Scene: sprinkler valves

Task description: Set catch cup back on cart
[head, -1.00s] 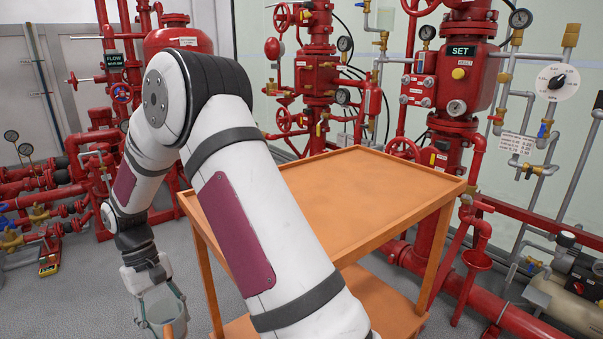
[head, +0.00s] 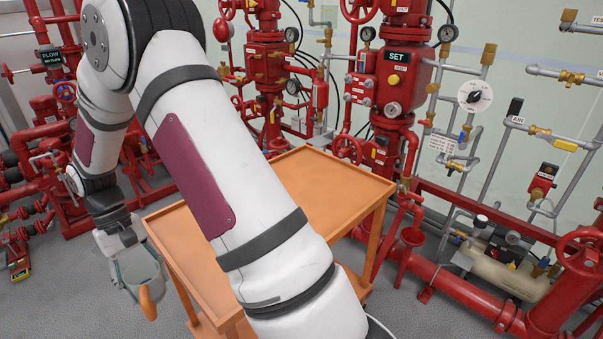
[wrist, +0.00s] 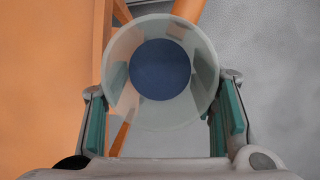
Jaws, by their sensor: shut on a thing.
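The catch cup (head: 141,270) is a clear, pale cup with an orange handle (head: 149,302). My gripper (head: 137,278) is shut on the cup, beside the cart's left edge in the head view and off its top. In the wrist view my gripper (wrist: 161,110) has one finger on each side of the cup (wrist: 204,66), which shows a round dark blue patch in its middle. The orange cart (head: 343,180) has a flat, empty top with a low rim. My arm hides part of the cart top.
Red valve risers (head: 393,95) and pipes stand behind the cart. A cream tank (head: 505,277) and low red pipes lie to the right. A lower orange shelf (head: 207,328) shows under the cart top.

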